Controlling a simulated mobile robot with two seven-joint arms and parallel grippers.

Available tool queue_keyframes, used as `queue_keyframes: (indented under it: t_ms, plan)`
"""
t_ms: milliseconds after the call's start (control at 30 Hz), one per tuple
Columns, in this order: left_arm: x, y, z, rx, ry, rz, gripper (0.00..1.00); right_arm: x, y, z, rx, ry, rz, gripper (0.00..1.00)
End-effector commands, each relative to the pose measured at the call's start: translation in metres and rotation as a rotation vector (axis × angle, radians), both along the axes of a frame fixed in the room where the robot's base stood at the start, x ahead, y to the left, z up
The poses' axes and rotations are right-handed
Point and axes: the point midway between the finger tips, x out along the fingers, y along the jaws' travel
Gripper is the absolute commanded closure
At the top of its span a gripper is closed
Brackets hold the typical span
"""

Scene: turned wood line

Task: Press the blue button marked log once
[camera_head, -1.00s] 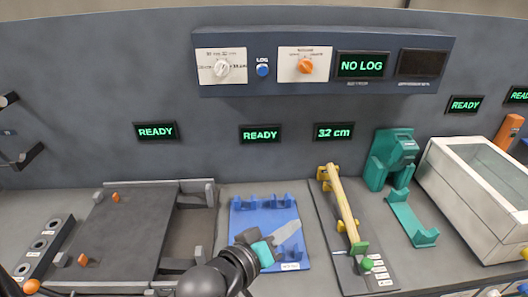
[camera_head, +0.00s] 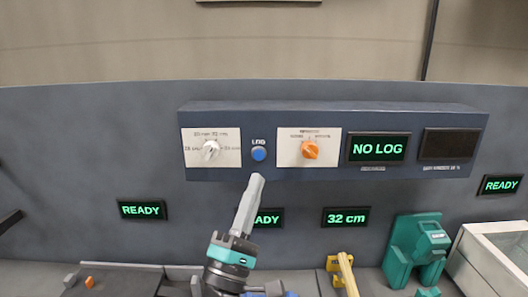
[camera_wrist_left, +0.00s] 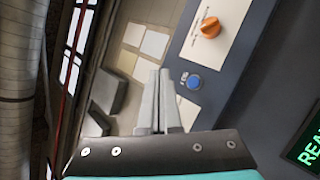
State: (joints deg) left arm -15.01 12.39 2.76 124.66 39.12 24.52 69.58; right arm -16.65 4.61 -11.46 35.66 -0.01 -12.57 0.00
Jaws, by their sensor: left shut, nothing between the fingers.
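The blue button (camera_head: 259,153) under the LOG label sits on the dark blue panel (camera_head: 330,119), between a white dial and an orange dial. It also shows in the left wrist view (camera_wrist_left: 194,82), just right of the fingertips. My left gripper (camera_head: 257,178) is shut and empty. In the head view its tips point up, a little below the button, and look apart from it. The gap in depth is hard to tell. The display (camera_head: 378,149) on the panel reads NO LOG. My right gripper is not in view.
The white dial (camera_head: 211,149) and the orange dial (camera_head: 310,150) flank the button closely. A dark blank display (camera_head: 449,144) is at the panel's right. Below are a 32 cm display (camera_head: 346,217), a yellow-ended fixture (camera_head: 342,270) and a green device (camera_head: 414,250).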

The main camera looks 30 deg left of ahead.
Motion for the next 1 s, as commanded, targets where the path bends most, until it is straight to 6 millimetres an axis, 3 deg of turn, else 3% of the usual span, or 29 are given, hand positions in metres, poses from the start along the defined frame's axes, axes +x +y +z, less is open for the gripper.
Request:
queue_keyframes:
  t_ms: [433, 1000]
  plan:
    - [0.008, 0.004, 0.000, 0.005, -0.001, 0.001, 1.00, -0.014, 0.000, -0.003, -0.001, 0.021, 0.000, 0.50]
    - [0.068, 0.041, -0.001, 0.005, 0.001, 0.000, 1.00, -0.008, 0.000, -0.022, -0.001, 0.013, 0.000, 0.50]
